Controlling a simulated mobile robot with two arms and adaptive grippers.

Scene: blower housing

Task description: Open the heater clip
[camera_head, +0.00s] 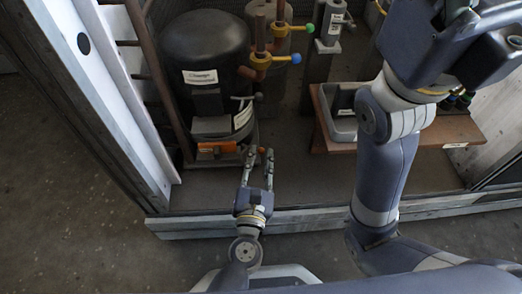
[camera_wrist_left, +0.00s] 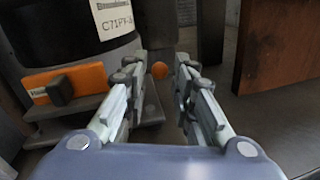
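A black compressor (camera_head: 205,48) stands in the housing at the left. An orange heater part (camera_head: 217,146) sits low on its front; in the left wrist view it is an orange plate (camera_wrist_left: 68,82) with a dark knob, left of my fingers. A small round orange end (camera_wrist_left: 160,70) shows between and beyond the fingertips. I cannot tell which of these is the clip. My left gripper (camera_head: 260,154) is open and empty, just right of the compressor's base. Its two fingers also show in the left wrist view (camera_wrist_left: 158,66). My right arm is at the right; its fingers are not visible.
A metal sill (camera_head: 300,217) runs along the front. The housing floor between base and block is clear.

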